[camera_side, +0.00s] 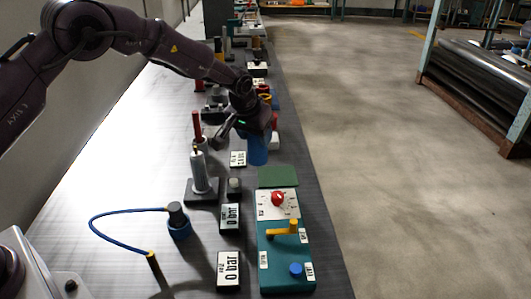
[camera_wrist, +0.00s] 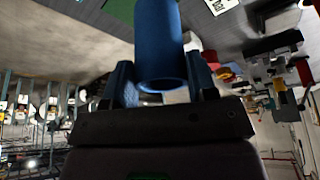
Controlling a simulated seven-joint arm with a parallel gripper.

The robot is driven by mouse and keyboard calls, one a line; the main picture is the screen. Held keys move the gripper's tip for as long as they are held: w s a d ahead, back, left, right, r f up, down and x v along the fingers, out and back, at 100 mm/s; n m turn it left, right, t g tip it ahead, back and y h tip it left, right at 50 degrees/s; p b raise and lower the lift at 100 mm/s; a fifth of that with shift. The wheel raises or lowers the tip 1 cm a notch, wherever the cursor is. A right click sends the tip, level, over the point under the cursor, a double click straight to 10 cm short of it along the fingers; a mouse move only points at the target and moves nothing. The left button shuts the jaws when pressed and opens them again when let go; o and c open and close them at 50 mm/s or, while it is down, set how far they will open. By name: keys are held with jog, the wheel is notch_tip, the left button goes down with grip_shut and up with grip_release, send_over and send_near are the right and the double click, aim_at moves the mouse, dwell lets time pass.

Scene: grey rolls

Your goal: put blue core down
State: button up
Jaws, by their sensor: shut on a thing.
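The blue core (camera_side: 257,150) is a blue cylinder hanging below my gripper (camera_side: 246,125) in the side view, over the right part of the bench. In the wrist view the blue core (camera_wrist: 160,45) stands between the two fingers of my gripper (camera_wrist: 160,85), which are shut on it. I cannot tell from the side view whether its lower end touches the bench. The far end of the core is cut off at the top of the wrist view.
A teal panel (camera_side: 286,262) with a red knob (camera_side: 278,199) and yellow lever (camera_side: 285,230) lies nearer the camera. A green block (camera_side: 278,177) is just in front of the core. White gauge labels (camera_side: 238,159) and a grey cylinder on a stand (camera_side: 199,172) are to the left.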

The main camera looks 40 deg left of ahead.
jog(key=w+f, duration=0.3)
jog(key=f, duration=0.1)
jog(key=shift+w, duration=0.2)
jog(key=shift+w+f, duration=0.1)
jog(key=shift+f, duration=1.55)
jog(key=shift+f, duration=0.1)
jog(key=o, duration=0.9)
